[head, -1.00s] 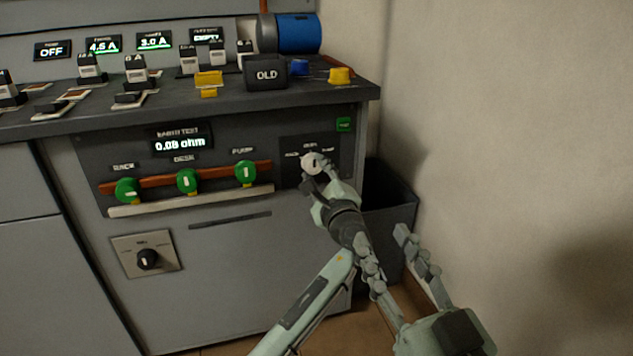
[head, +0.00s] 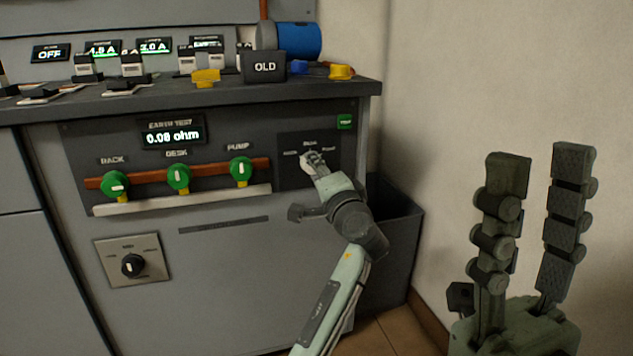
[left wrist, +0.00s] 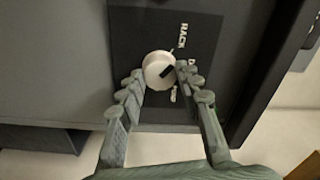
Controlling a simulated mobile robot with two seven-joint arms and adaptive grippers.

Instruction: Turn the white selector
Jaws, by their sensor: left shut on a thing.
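The white selector (left wrist: 155,66) is a round knob with a black mark on a dark panel (left wrist: 130,25), with the labels RACK, a partly covered one, and PUMP beside it. In the left wrist view the mark slants toward the label side; its exact setting is hard to tell. My left gripper (left wrist: 160,76) is shut on the knob, one finger on each side. In the head view this gripper (head: 311,160) covers most of the selector. My right gripper (head: 538,165) is open and empty, fingers upward, at the right, well apart from the panel.
Left of the selector are three green knobs (head: 178,177) on an orange bar, under a display (head: 172,134) reading 0.08 ohm. A black knob (head: 132,265) sits lower left. A dark bin (head: 395,235) stands between cabinet and wall. The bench top holds an OLD block (head: 264,67).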

